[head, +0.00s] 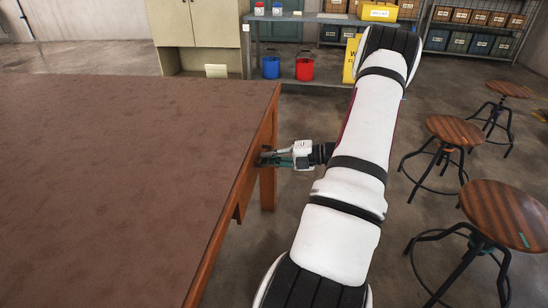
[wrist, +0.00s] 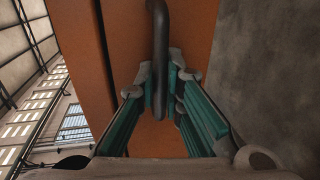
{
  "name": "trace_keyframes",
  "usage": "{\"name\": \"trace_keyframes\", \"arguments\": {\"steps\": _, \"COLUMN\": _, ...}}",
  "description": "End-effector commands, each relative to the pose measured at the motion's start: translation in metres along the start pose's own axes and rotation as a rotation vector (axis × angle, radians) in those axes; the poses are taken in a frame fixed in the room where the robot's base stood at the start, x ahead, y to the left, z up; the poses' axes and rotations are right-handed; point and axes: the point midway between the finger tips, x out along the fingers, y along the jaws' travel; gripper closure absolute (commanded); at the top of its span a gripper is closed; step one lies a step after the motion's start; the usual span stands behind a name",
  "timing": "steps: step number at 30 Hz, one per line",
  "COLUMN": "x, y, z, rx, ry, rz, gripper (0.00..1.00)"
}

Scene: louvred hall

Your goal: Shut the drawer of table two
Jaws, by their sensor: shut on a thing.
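A large table (head: 120,150) with a brown top and orange-brown wooden sides fills the left of the head view. My gripper (head: 272,159) is at its right side, just below the top edge. In the wrist view, an orange-brown drawer front (wrist: 128,50) carries a dark, curved bar handle (wrist: 160,75). The fingertips of my gripper (wrist: 161,82) are shut on this handle, one on each side. The drawer body is mostly hidden under the tabletop in the head view. How far it stands open cannot be told.
Several round wooden stools (head: 505,212) stand on the floor at the right. A bench with a blue bucket (head: 271,68) and a red bucket (head: 304,69) under it is at the back, beside a beige cabinet (head: 198,25). The floor between table and stools is clear.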

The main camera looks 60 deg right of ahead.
Motion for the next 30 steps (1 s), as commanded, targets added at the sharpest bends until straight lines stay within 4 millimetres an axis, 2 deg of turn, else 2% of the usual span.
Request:
{"name": "trace_keyframes", "arguments": {"steps": 3, "x": 0.019, "y": 0.006, "z": -0.001, "rx": 0.001, "ry": 0.004, "rz": -0.002, "gripper": 1.0}}
{"name": "trace_keyframes", "arguments": {"steps": 7, "x": 0.028, "y": 0.006, "z": -0.001, "rx": 0.0, "ry": 0.002, "rz": -0.002, "gripper": 1.0}}
{"name": "trace_keyframes", "arguments": {"steps": 13, "x": 0.03, "y": 0.006, "z": -0.001, "rx": 0.0, "ry": 0.002, "rz": 0.0, "gripper": 1.0}}
{"name": "trace_keyframes", "arguments": {"steps": 15, "x": 0.03, "y": 0.006, "z": -0.001, "rx": 0.0, "ry": 0.003, "rz": 0.001, "gripper": 0.82}}
{"name": "trace_keyframes", "arguments": {"steps": 26, "x": 0.03, "y": 0.006, "z": -0.001, "rx": 0.0, "ry": 0.004, "rz": 0.0, "gripper": 0.82}}
{"name": "trace_keyframes", "arguments": {"steps": 30, "x": 0.024, "y": 0.006, "z": -0.001, "rx": 0.0, "ry": 0.002, "rz": -0.001, "gripper": 0.82}}
